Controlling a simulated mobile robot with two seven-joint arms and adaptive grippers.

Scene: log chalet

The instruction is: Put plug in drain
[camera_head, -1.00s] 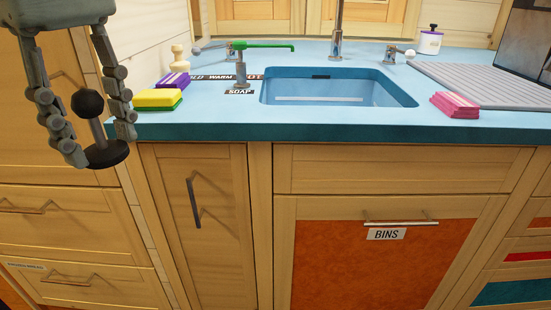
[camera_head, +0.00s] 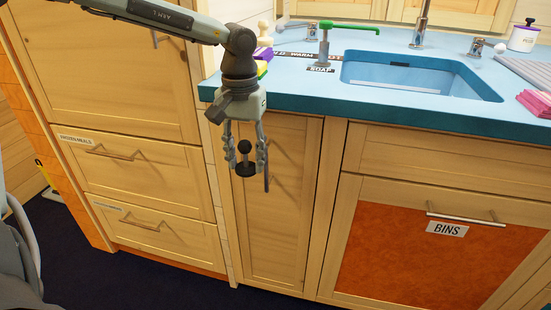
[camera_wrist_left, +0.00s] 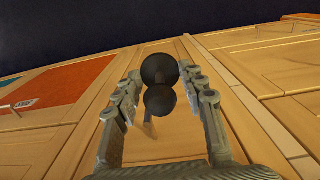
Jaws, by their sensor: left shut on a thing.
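The plug (camera_head: 246,169) is black, with a round knob on top and a flat disc below. My left gripper (camera_head: 246,155) is shut on it and holds it in front of the narrow cupboard door, below the counter edge. In the left wrist view the plug (camera_wrist_left: 158,84) sits between the two fingers (camera_wrist_left: 160,95). The blue sink (camera_head: 420,75) is set in the blue counter at the upper right, up and to the right of the plug. Its drain is hidden behind the front rim. My right gripper is not in view.
The counter's front edge (camera_head: 330,106) stands above and behind the plug. On it are a green-topped soap dispenser (camera_head: 323,45), sponges (camera_head: 263,58), taps and a pink cloth stack (camera_head: 536,103). The bins door (camera_head: 430,245) is at right. Open floor (camera_head: 150,275) lies below.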

